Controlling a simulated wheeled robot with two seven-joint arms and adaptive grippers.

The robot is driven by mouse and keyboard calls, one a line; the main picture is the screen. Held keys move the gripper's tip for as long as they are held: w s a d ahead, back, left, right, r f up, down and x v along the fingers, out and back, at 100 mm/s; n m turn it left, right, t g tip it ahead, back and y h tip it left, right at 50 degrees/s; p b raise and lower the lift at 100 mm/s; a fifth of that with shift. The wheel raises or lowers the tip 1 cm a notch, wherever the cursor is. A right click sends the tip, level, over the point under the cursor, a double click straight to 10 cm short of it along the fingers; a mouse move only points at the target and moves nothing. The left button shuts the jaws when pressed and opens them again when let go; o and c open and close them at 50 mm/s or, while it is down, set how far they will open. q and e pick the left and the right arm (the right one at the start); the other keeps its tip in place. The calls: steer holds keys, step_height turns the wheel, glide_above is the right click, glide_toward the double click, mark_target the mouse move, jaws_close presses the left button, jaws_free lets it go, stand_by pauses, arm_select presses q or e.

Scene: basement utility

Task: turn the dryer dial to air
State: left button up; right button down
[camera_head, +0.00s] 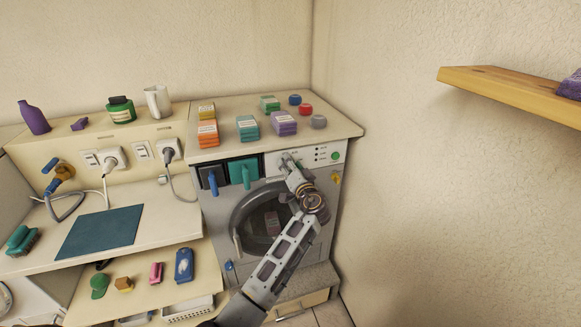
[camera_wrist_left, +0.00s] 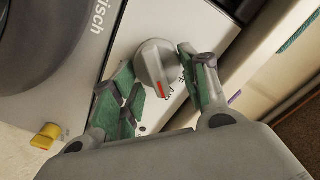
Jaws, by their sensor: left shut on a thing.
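The dryer (camera_head: 221,218) stands in the corner with a round glass door. In the left wrist view its dial (camera_wrist_left: 155,62) is a grey round knob with a raised grip and a red pointer mark, set on a white panel. The pointer faces the lower part of that picture. Printed letters beside the dial are partly covered. My left gripper (camera_head: 289,166) is at the dryer's control panel in the head view, where it hides most of the dial. My right gripper is out of view.
A green button (camera_head: 335,155) and small indicators sit right of the dial. A yellow knob (camera_head: 337,177) is below them. Coloured boxes and small round items crowd the dryer top (camera_head: 345,127). A wooden shelf (camera_head: 510,91) juts from the right wall.

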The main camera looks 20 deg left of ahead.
arm_select(q)
steer(key=o, duration=0.9)
steer(key=shift+d, duration=0.1)
steer(key=v, duration=0.7)
steer(key=shift+s+d, duration=0.15)
steer(key=shift+s, duration=0.05)
